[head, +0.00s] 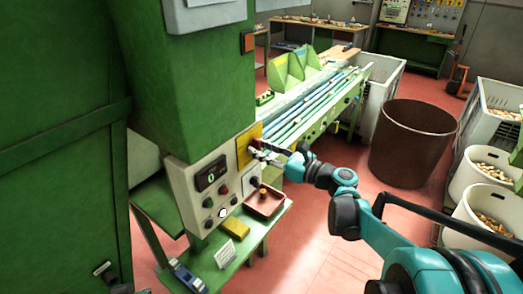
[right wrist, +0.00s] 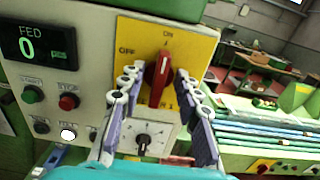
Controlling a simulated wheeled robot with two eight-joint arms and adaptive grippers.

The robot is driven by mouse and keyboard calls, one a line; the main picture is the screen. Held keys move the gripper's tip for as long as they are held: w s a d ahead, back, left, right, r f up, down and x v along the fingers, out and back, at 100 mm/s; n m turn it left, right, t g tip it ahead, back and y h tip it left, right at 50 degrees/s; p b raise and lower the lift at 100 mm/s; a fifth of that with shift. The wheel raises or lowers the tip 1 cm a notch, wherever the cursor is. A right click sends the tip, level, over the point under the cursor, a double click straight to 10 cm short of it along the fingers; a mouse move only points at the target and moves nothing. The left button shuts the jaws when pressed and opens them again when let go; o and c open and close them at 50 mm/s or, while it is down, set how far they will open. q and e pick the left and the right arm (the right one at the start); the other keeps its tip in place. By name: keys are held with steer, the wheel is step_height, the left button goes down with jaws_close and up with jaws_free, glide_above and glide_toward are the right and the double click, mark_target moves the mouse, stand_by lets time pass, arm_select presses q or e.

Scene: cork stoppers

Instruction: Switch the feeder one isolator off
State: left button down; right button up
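The isolator is a red rotary handle (right wrist: 159,78) on a yellow plate (right wrist: 190,42), on the front of a grey control panel. The plate reads OFF at the left and ON at the top, and the handle stands upright, pointing to ON. In the head view the yellow plate (head: 243,150) is partly hidden by my right gripper (head: 262,151). In the right wrist view the fingers of my right gripper (right wrist: 156,84) are spread, one on each side of the handle. I cannot tell whether either touches it. My left gripper is not in view.
Below the plate are a dial (right wrist: 143,139) and several buttons beside a counter (right wrist: 38,43) showing 0. A shelf below holds a reddish tray (head: 266,203) and a yellow block (head: 233,229). A conveyor (head: 320,98) and brown bin (head: 411,143) stand to the right.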

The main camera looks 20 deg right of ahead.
steer(key=shift+c, duration=0.3)
jaws_close()
steer(key=shift+n, duration=0.3)
steer(key=n, duration=0.4)
steer(key=shift+a, duration=0.2)
steer(key=shift+s+a+f+n, duration=0.1)
steer(key=shift+f+n, duration=0.05)
steer(key=shift+n, duration=2.05)
steer(key=shift+s+f+n, duration=0.1)
steer(key=shift+n, duration=2.1)
steer(key=shift+a+f+n, duration=0.1)
steer(key=shift+f+n, duration=0.05)
steer(key=shift+n, duration=2.05)
